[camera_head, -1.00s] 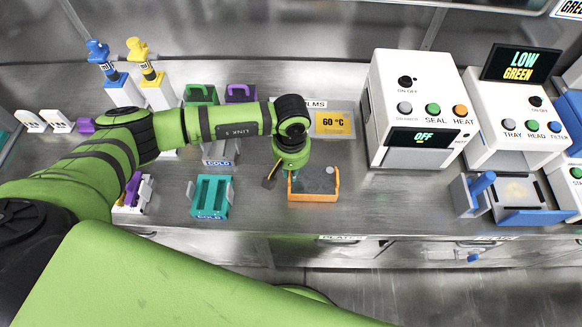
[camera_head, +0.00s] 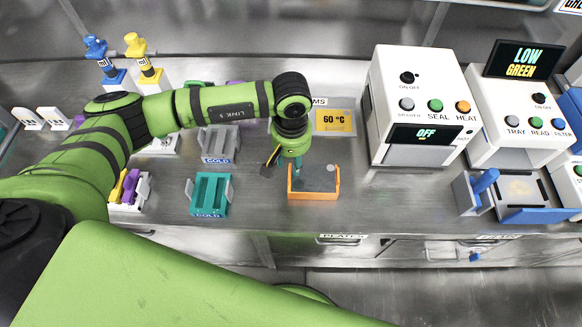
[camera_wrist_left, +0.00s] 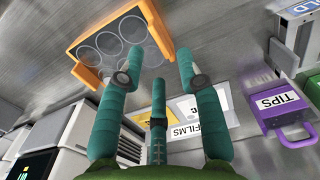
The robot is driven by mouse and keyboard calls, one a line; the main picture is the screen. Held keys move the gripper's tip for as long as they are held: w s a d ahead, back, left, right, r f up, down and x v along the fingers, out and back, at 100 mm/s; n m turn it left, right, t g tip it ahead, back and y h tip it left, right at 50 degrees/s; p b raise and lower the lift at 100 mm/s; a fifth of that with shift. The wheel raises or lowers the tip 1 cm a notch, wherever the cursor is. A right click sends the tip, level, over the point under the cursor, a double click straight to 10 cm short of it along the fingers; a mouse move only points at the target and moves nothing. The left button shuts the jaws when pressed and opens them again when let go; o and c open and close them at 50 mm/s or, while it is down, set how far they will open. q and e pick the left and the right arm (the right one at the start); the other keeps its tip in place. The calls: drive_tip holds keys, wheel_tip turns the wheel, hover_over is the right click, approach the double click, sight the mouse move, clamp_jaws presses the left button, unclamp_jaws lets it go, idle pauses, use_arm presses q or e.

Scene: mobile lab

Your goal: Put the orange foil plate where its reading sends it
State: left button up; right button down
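The orange-framed plate (camera_head: 325,194) lies on the steel bench, with a grey top and a small pale disc at its right. It also shows in the left wrist view (camera_wrist_left: 88,79), with several round wells. My left gripper (camera_head: 297,170) is at the plate's left end in the head view. In the wrist view its teal fingers (camera_wrist_left: 158,65) are spread apart and overlap the plate's edge; nothing is clamped between them. Whether they touch the plate cannot be told. The reader (camera_head: 515,125) has a screen (camera_head: 522,62) saying LOW GREEN. My right gripper is not in view.
A sealer (camera_head: 418,105) showing OFF stands right of a 60 °C sign (camera_head: 334,122). A teal COLD rack (camera_head: 210,194) and a grey COLD rack (camera_head: 220,145) stand to the left. A purple TIPS box (camera_wrist_left: 282,108) shows in the wrist view. Bench right of the plate is clear.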

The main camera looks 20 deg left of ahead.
use_arm(q)
wheel_tip(320, 180, up, 8)
drive_tip(key=b, duration=0.2)
drive_tip(key=shift+r, duration=0.15)
